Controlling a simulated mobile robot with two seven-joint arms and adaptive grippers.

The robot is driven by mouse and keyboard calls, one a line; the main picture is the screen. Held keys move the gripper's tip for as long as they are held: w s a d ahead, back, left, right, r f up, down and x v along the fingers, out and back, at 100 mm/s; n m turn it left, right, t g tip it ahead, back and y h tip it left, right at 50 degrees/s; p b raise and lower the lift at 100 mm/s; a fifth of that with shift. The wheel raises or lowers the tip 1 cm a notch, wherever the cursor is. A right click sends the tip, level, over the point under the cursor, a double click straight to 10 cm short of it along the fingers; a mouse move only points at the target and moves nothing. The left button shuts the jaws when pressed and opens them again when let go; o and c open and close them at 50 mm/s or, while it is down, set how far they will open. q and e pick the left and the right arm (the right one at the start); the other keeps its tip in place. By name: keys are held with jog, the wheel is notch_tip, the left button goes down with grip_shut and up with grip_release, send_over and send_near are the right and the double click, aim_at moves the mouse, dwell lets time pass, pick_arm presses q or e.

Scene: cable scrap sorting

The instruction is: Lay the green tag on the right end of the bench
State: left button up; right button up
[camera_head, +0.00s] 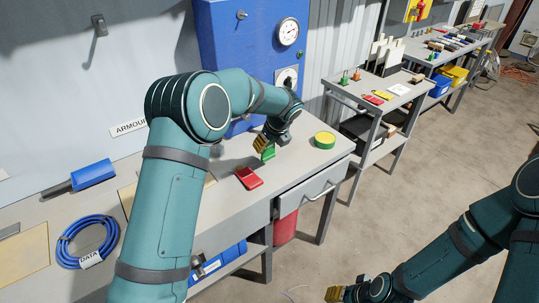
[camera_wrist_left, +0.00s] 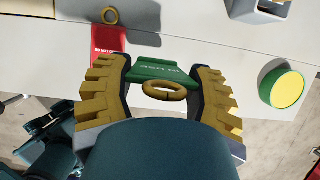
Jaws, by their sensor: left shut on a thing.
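My left gripper (camera_head: 262,145) is shut on the green tag (camera_head: 268,153) over the right part of the grey bench (camera_head: 300,165). In the left wrist view the green tag (camera_wrist_left: 153,71) sits between the ridged yellow fingers, with its brass ring (camera_wrist_left: 163,90) towards the camera. I cannot tell whether its lower edge touches the bench top. A red tag (camera_head: 248,178) lies on the bench just left of the gripper. My right gripper (camera_head: 346,290) is low over the floor, away from the bench; its finger opening is unclear.
A round yellow-and-green roll (camera_head: 324,140) lies near the bench's right end. The blue cabinet (camera_head: 235,50) with gauges stands behind. A blue cable coil (camera_head: 88,241) and a blue tool (camera_head: 92,174) lie further left. Bare bench top shows between the red tag and the roll.

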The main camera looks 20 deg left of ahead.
aim_at(268, 154)
pick_arm(q)
jog(key=shift+f+b, duration=0.5)
jog(key=shift+f, duration=1.7)
jog(key=shift+f, duration=0.15)
jog(key=o, duration=0.9)
